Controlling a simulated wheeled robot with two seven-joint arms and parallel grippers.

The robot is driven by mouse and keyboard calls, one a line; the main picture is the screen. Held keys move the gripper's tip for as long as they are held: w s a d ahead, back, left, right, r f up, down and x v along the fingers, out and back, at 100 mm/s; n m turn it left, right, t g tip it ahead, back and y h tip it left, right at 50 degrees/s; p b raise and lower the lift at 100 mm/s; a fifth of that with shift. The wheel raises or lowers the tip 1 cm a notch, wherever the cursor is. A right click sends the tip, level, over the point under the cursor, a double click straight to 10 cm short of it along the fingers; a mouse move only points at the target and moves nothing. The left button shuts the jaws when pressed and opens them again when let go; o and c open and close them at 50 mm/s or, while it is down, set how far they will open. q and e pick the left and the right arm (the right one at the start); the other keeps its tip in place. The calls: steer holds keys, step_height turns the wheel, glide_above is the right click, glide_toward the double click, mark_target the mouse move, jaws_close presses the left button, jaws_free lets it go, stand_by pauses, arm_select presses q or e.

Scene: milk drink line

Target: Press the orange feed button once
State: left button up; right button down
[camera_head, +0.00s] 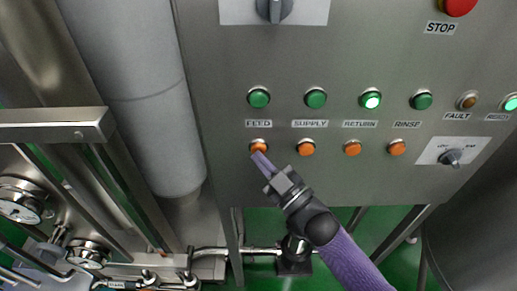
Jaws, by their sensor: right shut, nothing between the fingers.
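The orange feed button (257,146) sits below the FEED label (258,124) on the grey control panel, at the left end of the orange row. My right gripper (259,157) is shut and empty, its fingertips at the lower edge of the feed button and overlapping it in the picture. I cannot tell whether they touch it or whether the button is pushed in. The green button (259,98) above the FEED label looks unlit. My left gripper is not in view.
More orange buttons (306,148) stand to the right. The RETURN green light (371,99) is lit. A rotary switch (451,157) and a red stop button (459,5) are also on the panel. A thick pale pipe (150,110) runs left of the panel; gauges (20,203) sit lower left.

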steer(key=shift+s+p, duration=0.3)
steer(key=shift+s, duration=0.35)
steer(key=s+p, duration=0.2)
steer(key=s, duration=0.3)
stand_by(0.4)
